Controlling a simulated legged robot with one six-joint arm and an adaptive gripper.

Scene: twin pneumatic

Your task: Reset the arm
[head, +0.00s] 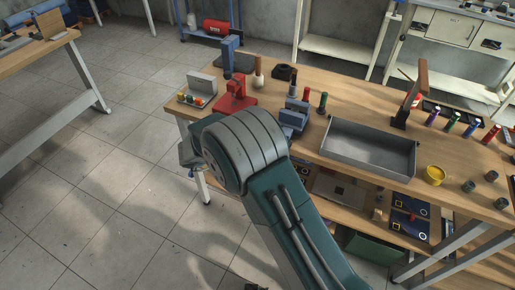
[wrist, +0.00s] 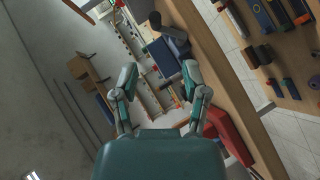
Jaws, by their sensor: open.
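My gripper (wrist: 160,95) shows in the wrist view with its two fingers spread apart and nothing between them. It is open. In the head view my green and grey arm rises from the bottom centre and covers part of the workbench (head: 455,170). My gripper's fingers are hidden there behind the arm. Beyond the fingers, the wrist view is tilted and shows a wall, a wooden bench edge and small items at a distance.
Another wooden table (head: 30,50) is at the left. The tiled floor between them is clear.

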